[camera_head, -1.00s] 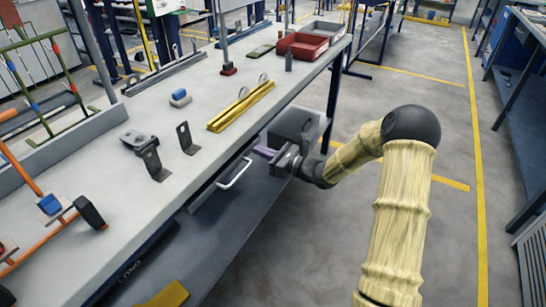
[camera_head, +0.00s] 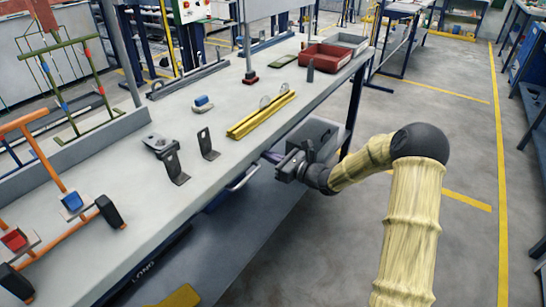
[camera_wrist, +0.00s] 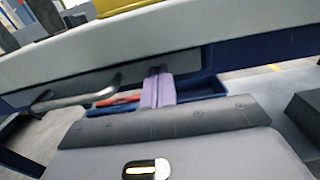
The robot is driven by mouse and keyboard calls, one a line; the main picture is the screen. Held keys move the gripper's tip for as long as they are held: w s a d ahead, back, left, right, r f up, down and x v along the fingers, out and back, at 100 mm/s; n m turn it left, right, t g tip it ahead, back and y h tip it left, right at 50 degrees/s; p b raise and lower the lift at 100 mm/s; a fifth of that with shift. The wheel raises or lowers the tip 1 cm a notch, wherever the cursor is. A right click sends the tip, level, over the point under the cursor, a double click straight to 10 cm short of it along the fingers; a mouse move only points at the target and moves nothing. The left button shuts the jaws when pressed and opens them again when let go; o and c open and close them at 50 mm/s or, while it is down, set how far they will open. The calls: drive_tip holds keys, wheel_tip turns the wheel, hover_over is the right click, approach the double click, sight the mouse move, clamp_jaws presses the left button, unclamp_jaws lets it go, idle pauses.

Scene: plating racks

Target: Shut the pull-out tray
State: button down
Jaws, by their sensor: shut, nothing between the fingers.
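The pull-out tray is set under the bench top. Its grey front (camera_wrist: 120,78) shows in the wrist view, with a metal handle (camera_wrist: 75,95) left of my fingers. In the head view the handle (camera_head: 243,178) lies just below the bench edge, and the front looks close to that edge. My gripper (camera_wrist: 158,72) is shut and empty. Its pale purple fingers point at the tray front right of the handle and appear to meet it; exact contact is unclear. In the head view my gripper (camera_head: 274,157) is partly under the bench edge.
The bench top (camera_head: 225,155) overhangs my gripper and carries brackets, a yellow rail (camera_head: 262,115) and red bin (camera_head: 325,57). A grey box (camera_head: 322,130) stands under the bench beyond my gripper. The aisle floor (camera_head: 465,150) on the right is clear.

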drive_tip(key=shift+w+r, duration=0.2)
drive_tip(key=shift+r, duration=0.1)
drive_tip(key=p+v, duration=0.2)
drive_tip(key=v, duration=1.2)
drive_tip(key=shift+s+f, duration=0.2)
drive_tip(key=shift+f, duration=0.15)
